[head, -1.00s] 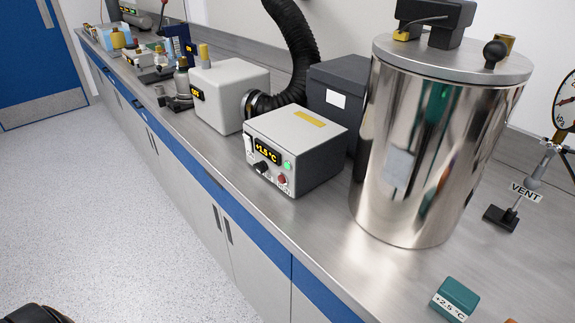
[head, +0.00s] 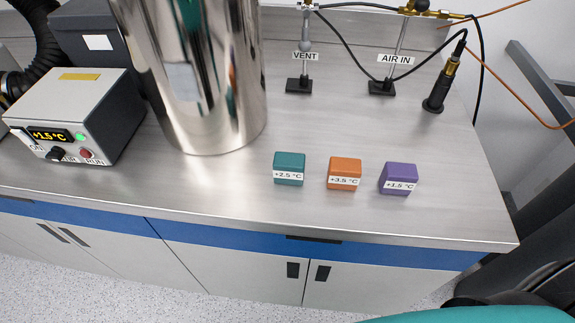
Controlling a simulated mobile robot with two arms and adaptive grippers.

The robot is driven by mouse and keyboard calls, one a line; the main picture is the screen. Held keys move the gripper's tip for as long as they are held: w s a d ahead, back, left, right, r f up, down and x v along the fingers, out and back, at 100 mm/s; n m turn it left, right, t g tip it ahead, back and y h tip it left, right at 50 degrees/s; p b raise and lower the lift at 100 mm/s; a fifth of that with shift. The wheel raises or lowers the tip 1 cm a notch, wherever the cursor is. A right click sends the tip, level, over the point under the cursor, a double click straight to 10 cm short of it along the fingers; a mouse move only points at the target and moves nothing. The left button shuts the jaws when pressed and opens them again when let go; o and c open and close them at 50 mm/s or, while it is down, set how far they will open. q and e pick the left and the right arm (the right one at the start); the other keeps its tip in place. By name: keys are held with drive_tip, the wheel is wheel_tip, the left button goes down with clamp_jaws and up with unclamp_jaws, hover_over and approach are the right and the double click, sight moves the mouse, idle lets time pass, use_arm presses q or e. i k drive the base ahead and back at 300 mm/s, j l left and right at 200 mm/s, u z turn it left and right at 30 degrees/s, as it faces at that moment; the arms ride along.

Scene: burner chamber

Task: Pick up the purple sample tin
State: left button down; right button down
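The purple sample tin (head: 398,177) sits upright on the metal bench top in the head view, labelled +1.5 °C. It is the rightmost of three similar tins and nothing touches it. The orange tin (head: 344,172), labelled +3.5 °C, stands to its left. The teal tin (head: 289,168), labelled +2.5 °C, is further left. Neither gripper can be made out in the head view.
A tall shiny metal cylinder (head: 205,80) and a grey control box (head: 80,115) reading +1.5 °C stand at left. The VENT stand (head: 300,82), AIR IN stand (head: 383,85) and a black torch-like tool (head: 440,88) with cables are behind. The bench front (head: 350,220) is clear.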

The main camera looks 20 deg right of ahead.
sight(397, 178)
drive_tip(key=k+j+u, duration=0.1)
drive_tip(key=u, duration=0.3)
drive_tip(key=k+j+u, duration=0.35)
drive_tip(key=i+l+z, duration=0.1)
drive_tip(key=z, duration=1.5)
